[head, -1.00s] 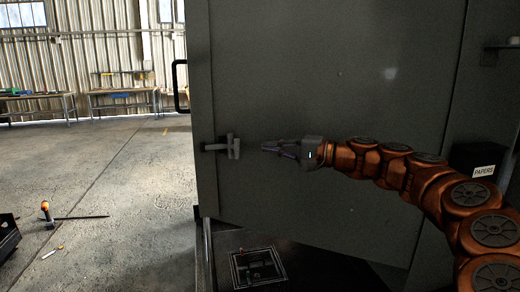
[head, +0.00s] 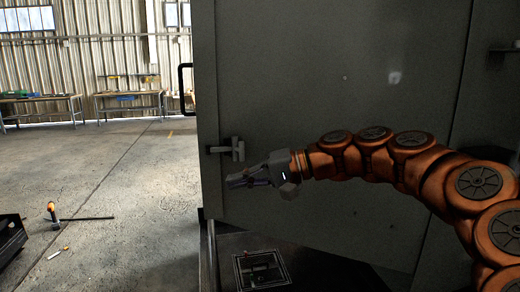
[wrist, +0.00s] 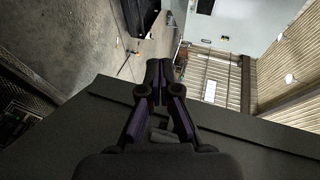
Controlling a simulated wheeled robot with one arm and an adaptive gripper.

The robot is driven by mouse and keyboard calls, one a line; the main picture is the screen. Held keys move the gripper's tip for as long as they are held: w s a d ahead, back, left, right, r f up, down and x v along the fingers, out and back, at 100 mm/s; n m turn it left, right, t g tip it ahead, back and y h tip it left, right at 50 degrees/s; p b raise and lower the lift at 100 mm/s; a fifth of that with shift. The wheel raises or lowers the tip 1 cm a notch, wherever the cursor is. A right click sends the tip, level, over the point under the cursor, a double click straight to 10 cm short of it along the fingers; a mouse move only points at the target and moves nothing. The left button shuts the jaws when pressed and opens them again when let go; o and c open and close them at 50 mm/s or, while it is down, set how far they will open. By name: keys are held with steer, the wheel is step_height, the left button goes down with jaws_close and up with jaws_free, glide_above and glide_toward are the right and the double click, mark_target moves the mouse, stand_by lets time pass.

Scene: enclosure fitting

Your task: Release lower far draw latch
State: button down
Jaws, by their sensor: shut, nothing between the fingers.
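The draw latch (head: 232,149) is a grey T-shaped fitting on the left edge of the dark grey enclosure door (head: 330,90) in the head view. My gripper (head: 232,182) is shut and empty. It sits just below the latch, pointing left, and looks apart from it in this view. In the wrist view the closed fingers (wrist: 159,70) point out past the dark door edge. A small grey piece (wrist: 164,137) shows between the finger bases, and I cannot tell whether it is the latch.
A black handle (head: 184,88) stands out at the enclosure's left side. A recessed tray (head: 262,270) lies below the door.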

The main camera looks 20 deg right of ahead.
steer(key=s+a+f+n+g+h, duration=0.25)
steer(key=s+a+f, duration=0.25)
steer(key=s+f, duration=0.25)
steer(key=s+a+f+n+g+h, duration=0.2)
steer(key=s+a+f+g+h, duration=0.1)
steer(key=s+a+f, duration=0.4)
steer(key=s+d+f+g+h, duration=0.1)
steer(key=s+d+f+h, duration=0.2)
steer(key=s+d+f, duration=0.3)
steer(key=s+d+f+g+h, duration=0.2)
steer(key=s+d+f+h, duration=0.2)
steer(key=s, duration=0.7)
step_height(320, 180, down, 3)
steer(key=shift+s+d+r, duration=0.2)
steer(key=shift+s+d, duration=0.1)
steer(key=shift+d, duration=0.55)
steer(key=shift+a, duration=0.1)
